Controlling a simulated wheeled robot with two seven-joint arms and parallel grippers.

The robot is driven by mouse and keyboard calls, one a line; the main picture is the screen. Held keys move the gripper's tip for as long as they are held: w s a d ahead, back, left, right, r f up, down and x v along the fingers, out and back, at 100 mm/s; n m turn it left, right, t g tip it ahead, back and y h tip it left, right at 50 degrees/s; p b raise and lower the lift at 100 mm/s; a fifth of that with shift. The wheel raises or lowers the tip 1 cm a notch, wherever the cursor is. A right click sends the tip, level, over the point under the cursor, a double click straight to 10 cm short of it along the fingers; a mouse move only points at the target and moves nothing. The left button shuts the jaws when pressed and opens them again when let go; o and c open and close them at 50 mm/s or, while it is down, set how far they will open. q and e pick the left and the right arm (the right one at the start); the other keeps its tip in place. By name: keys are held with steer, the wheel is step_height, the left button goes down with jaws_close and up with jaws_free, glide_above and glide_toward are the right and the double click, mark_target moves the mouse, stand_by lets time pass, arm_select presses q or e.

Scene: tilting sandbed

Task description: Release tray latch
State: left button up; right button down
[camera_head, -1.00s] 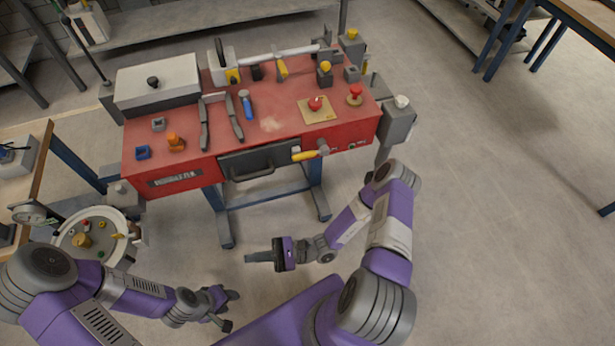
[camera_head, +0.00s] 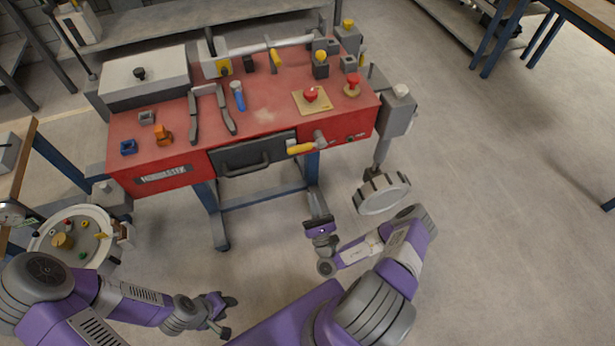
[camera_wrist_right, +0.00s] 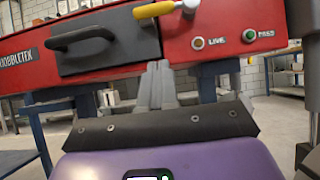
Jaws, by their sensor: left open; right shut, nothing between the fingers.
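A yellow-handled lever (camera_head: 303,148) on a grey pivot sits on the red bench's front, beside the upper right corner of the dark grey drawer-like tray (camera_head: 225,159). The lever lies roughly level. It also shows at the top of the right wrist view (camera_wrist_right: 155,10), with the tray front (camera_wrist_right: 130,45) and its bar handle (camera_wrist_right: 80,38). My right gripper (camera_head: 315,192) is shut and empty, below and in front of the bench, pointing towards it. In the wrist view its fingers (camera_wrist_right: 158,68) are together, below the lever and apart from it. My left gripper (camera_head: 229,314) is open and empty at lower left.
The red bench (camera_head: 265,115) carries tongs, a blue-handled tool, small blocks and a red button. Two buttons (camera_wrist_right: 223,40) sit right of the lever. A grey round part (camera_head: 383,192) stands right of my right gripper. A round dish (camera_head: 75,238) is at left.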

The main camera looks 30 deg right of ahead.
mark_target(307, 146)
steer(key=s+r+b+x, duration=0.1)
steer(key=r+b+x, duration=0.1)
steer(key=x, duration=1)
steer(key=shift+s+a+r, duration=0.2)
steer(key=shift+a+r, duration=0.05)
steer(key=shift+a+r+p, duration=0.15)
steer(key=shift+r+p, duration=0.1)
steer(key=shift+p, duration=0.15)
